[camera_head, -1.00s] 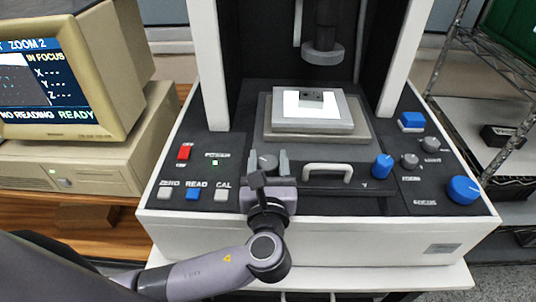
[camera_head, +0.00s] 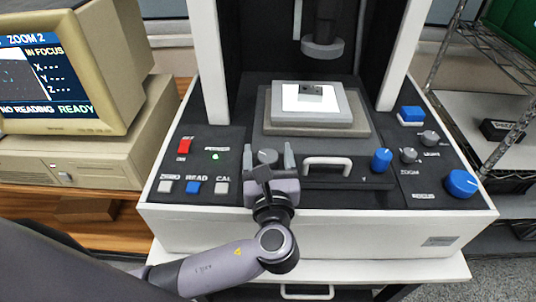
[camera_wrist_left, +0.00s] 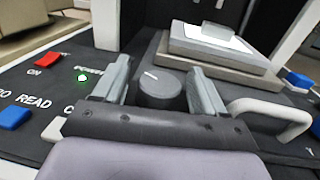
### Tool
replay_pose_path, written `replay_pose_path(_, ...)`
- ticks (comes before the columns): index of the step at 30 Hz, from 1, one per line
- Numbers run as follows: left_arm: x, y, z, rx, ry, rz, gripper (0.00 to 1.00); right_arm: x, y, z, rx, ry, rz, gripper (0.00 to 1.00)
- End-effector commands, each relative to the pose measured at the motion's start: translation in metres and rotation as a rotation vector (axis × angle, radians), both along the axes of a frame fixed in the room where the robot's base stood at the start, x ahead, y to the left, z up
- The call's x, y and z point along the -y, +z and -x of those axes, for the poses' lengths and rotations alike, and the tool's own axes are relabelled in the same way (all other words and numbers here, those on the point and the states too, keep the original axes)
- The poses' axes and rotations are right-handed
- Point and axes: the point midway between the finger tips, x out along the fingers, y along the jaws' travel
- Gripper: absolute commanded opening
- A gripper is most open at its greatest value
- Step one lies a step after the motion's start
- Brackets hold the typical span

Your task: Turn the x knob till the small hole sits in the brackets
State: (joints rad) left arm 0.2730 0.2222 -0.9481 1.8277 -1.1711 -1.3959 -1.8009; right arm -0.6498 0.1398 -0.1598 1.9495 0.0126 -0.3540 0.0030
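A grey round knob (camera_head: 267,157) with a white pointer line sits on the machine's dark front panel; its label is hidden, so I cannot read whether it is the x knob. My left gripper (camera_head: 268,160) is open, its two fingers on either side of this knob. In the left wrist view the knob (camera_wrist_left: 160,89) stands between the fingers, with gaps showing. On the bright stage (camera_head: 312,118) lies a small grey part (camera_head: 311,92) with dark holes. The monitor (camera_head: 60,70) reads IN FOCUS and NO READING; the brackets are not in view. My right gripper is not in view.
A white handle (camera_head: 328,164) and a blue knob (camera_head: 381,161) are right of my gripper. Red (camera_head: 184,147) and blue (camera_head: 193,187) buttons are to its left. A large blue knob (camera_head: 461,184) is at the far right. The lens column (camera_head: 322,47) hangs over the stage.

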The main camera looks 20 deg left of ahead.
Motion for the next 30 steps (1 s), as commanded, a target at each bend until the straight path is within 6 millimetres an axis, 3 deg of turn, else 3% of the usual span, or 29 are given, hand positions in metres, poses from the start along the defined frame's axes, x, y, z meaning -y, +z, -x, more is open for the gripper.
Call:
replay_pose_path(5, 0.004, -0.001, 0.008, 0.0, -0.002, 0.002, 0.71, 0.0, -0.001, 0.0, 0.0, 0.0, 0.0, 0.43)
replay_pose_path(12, 0.018, -0.002, 0.044, -0.003, -0.002, 0.004, 0.71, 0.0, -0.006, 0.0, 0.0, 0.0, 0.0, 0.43)
replay_pose_path(18, 0.026, -0.001, 0.064, -0.001, 0.0, 0.001, 0.71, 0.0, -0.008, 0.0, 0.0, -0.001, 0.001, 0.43)
replay_pose_path(30, 0.027, 0.0, 0.066, 0.0, 0.0, 0.0, 0.71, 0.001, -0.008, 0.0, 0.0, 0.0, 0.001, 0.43)
